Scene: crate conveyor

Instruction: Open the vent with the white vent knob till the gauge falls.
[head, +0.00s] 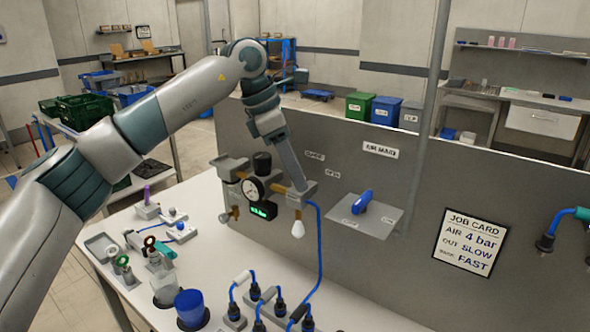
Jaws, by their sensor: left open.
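The round white-faced gauge (253,188) sits on the grey valve block on the panel, with a small green-lit display (263,210) below it. Its needle is too small to read. A white knob (298,229), which looks like the vent knob, hangs under the right end of the block. My left gripper (299,186) reaches down from above to the right end of the block, above the white knob. It is open; its fingers are small and seen edge-on, and I cannot tell whether they touch the block. My right gripper is not in view.
A blue hose (319,250) runs down from the block to dark connectors on the white bench (215,240). A blue cup (190,307) stands at the front. A job card (470,242) hangs on the panel.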

